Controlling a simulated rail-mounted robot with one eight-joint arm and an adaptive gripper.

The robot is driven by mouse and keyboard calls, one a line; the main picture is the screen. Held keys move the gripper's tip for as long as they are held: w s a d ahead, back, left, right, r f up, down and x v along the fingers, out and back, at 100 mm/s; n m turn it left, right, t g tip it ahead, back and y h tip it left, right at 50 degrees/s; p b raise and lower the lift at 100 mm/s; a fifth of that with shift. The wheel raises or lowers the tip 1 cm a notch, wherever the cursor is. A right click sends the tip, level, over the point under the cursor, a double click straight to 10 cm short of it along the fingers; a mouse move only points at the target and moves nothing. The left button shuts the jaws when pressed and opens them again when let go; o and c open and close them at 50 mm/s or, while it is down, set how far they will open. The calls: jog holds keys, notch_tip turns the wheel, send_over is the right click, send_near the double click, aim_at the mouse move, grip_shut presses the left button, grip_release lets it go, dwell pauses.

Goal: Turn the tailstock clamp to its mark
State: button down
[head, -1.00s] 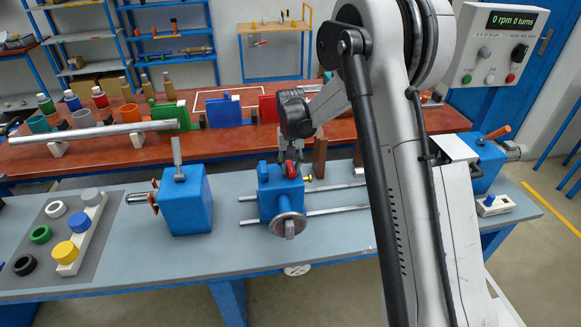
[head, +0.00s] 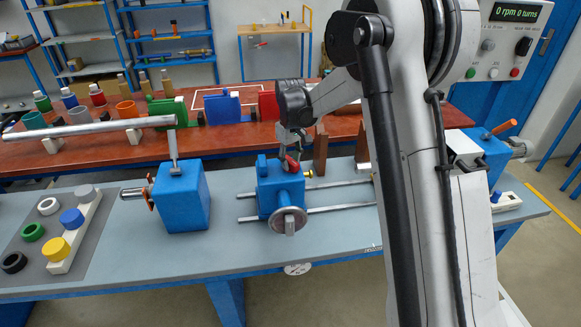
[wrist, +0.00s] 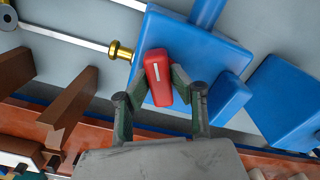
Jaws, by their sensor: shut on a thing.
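The blue tailstock (head: 266,197) stands on two grey rails on the workbench, with a round grey handwheel (head: 289,221) at its front. The red clamp (head: 292,163) is on its top at the back. In the wrist view the clamp (wrist: 158,77) is a short red lever with a white line along it, lying over the blue tailstock (wrist: 205,62) and slightly tilted. My gripper (wrist: 160,89) is shut on the clamp, a finger at each side. In the head view my gripper (head: 297,152) reaches down from behind the tailstock. I cannot make out a target mark on the tailstock.
A blue headstock (head: 182,200) with an upright grey lever is at left. A brass-tipped rod (wrist: 118,50) is beside the clamp. Brown wooden uprights (head: 320,155) stand close behind on the right.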

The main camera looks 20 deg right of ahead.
aim_at(291, 160)
jog(key=n+b, duration=0.3)
jog(key=n, duration=0.3)
jog(key=shift+f, duration=0.1)
jog(key=n+b, duration=0.2)
jog(key=n, duration=0.4)
dwell(0.5)
jog(key=c, duration=1.5)
grip_release()
notch_tip(291, 160, up, 12)
jog(key=shift+r, duration=0.15)
